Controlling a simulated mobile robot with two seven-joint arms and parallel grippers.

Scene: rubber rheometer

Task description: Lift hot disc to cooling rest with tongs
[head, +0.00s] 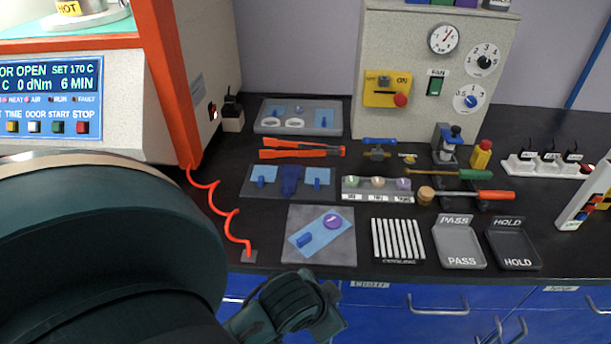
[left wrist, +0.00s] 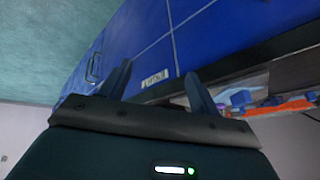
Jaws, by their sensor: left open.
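The orange tongs (head: 302,148) lie on the dark bench behind the blue mat. The white slatted cooling rest (head: 398,239) stands near the bench's front edge. A purple disc (head: 332,221) lies on blue film on a grey mat. My left gripper (left wrist: 158,70) is open and empty in the left wrist view, in front of the blue drawers; the tongs show blurred at its right (left wrist: 285,108). My right gripper is out of view.
The machine (head: 70,105) stands at left, its orange coiled cord (head: 218,205) on the bench. PASS (head: 460,245) and HOLD (head: 514,247) trays stand right of the rest. My large arm link hides the lower left. Blue drawers (head: 440,312) with handles lie below the edge.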

